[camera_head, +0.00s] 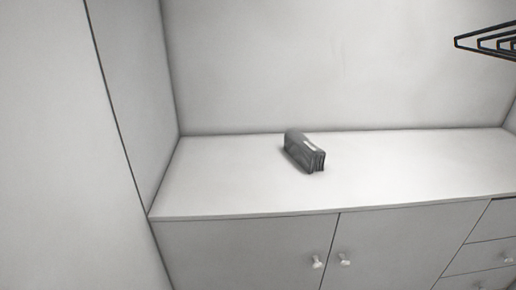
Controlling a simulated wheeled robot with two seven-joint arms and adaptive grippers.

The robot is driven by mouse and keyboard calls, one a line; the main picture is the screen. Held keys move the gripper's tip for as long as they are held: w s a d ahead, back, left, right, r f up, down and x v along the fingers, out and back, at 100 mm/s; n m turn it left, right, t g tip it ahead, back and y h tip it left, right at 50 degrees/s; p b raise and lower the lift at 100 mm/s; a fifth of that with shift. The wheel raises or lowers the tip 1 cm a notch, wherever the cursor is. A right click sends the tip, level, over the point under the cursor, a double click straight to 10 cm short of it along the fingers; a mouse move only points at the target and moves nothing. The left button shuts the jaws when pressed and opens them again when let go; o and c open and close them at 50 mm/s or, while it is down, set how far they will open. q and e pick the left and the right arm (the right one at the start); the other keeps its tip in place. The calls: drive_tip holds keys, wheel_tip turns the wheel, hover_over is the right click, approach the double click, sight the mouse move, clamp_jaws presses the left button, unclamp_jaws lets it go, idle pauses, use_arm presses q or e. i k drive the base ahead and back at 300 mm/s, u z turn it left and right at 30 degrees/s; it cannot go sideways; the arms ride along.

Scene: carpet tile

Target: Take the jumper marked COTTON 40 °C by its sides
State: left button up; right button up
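A folded dark grey item (303,152), which looks like a folded garment, lies on the white cabinet top (215,185) near its back edge. Its folded layers show at the end facing front right. A small pale patch, perhaps a label (311,146), is on its upper side; any writing is too small to read, so I cannot tell whether it is the COTTON 40 °C jumper. Neither of my grippers is in view.
A pale wall (330,65) stands behind and a tall pale panel (60,150) at left. The cabinet front has doors with round knobs (318,262) and drawers at right. The top is otherwise clear.

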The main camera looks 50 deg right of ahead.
sight(309, 156)
drive_tip(key=u, duration=0.05)
drive_tip(key=k, duration=1)
drive_tip(key=z, duration=1.6)
